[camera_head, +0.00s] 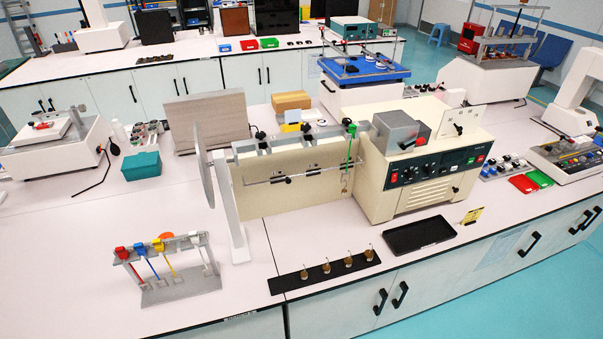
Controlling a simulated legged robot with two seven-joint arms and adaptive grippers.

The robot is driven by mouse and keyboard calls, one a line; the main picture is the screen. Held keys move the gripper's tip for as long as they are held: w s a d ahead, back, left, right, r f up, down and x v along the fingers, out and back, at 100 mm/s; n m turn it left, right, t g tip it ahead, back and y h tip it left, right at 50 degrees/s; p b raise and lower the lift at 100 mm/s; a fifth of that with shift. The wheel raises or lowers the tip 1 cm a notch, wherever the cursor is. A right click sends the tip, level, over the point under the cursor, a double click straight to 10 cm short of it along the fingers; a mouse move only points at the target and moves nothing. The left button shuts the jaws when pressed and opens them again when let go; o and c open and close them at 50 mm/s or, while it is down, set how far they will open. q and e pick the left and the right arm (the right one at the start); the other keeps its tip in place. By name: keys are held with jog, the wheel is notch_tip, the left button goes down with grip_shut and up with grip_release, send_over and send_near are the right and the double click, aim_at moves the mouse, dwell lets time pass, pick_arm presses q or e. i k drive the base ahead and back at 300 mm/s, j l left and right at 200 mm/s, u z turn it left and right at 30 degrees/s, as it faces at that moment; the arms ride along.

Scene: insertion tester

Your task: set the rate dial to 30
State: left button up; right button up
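The insertion tester (425,195) is a large cream machine in the middle of the bench. Its dark green front control panel (438,167) faces the front right and carries several small knobs and a red-and-green switch (480,159). Small round knobs (408,173) sit at the left part of the panel. I cannot tell which one is the rate dial, and its scale and pointer are too small to read. Neither of my grippers is in view.
A rack (168,265) with coloured handles stands at the front left.

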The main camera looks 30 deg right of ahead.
aim_at(428, 171)
jog(key=z, duration=2.05)
